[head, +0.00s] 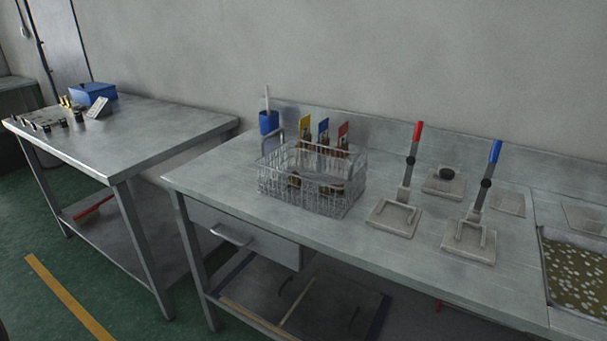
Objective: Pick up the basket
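The basket (312,189) is a grey wire basket standing upright on the metal workbench (225,177), left of the bench's middle. A raised handle shows at its left end, and the right end is less clear. Some small brownish items lie inside, partly hidden by the wire walls. Tools with yellow (305,124), blue (323,127) and red (342,131) tops stand at or just behind its back side; I cannot tell whether they are in it. Neither of my grippers is in view.
A blue cup (268,122) stands behind the basket. Red-handled (413,150) and blue-handled (487,170) tools stand on square plates to its right. A tray of pale pieces (575,270) is at far right. A second table (150,130) with a blue box (93,93) stands left, across a gap.

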